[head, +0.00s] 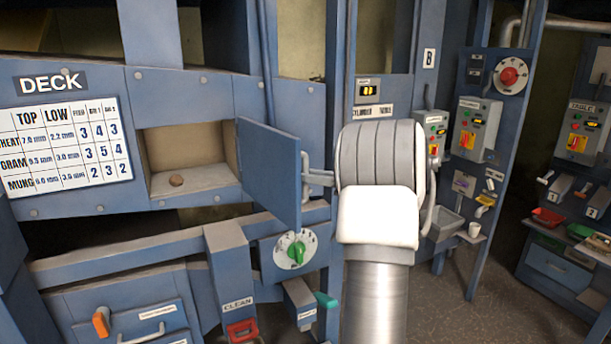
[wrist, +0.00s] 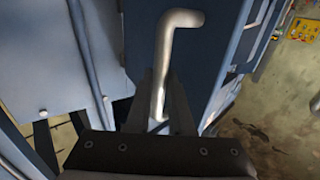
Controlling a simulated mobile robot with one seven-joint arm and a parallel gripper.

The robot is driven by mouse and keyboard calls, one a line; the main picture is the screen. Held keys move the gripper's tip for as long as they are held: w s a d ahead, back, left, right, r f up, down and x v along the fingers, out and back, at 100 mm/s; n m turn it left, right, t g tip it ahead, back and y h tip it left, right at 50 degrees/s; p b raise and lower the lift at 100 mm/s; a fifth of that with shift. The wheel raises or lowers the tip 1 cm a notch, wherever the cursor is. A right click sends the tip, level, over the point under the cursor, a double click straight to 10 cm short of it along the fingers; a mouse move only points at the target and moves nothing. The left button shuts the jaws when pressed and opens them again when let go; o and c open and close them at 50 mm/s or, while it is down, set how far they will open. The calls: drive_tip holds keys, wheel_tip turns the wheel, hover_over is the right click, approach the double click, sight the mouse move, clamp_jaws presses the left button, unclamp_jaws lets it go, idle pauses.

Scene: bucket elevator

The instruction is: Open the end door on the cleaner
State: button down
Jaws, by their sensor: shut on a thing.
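The end door (head: 268,175) is a flat blue panel on the cleaner. It stands swung out from the blue front, at the right of an open square recess (head: 190,143). My arm hides the gripper in the head view.
A green-knobbed dial (head: 297,250) sits below the door. A red-handled CLEAN chute (head: 231,280) and a teal-handled part (head: 310,303) stick out low in front. Control boxes (head: 476,128) stand at the right. Bare floor (head: 460,290) shows at lower right.

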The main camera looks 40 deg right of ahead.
drive_tip(key=c, duration=0.8)
unclamp_jaws()
drive_tip(key=shift+w+a, duration=0.1)
drive_tip(key=b+v, duration=0.3)
drive_tip(key=v, duration=1.4)
drive_tip(key=shift+s, duration=0.2)
drive_tip(key=shift+r, duration=0.1)
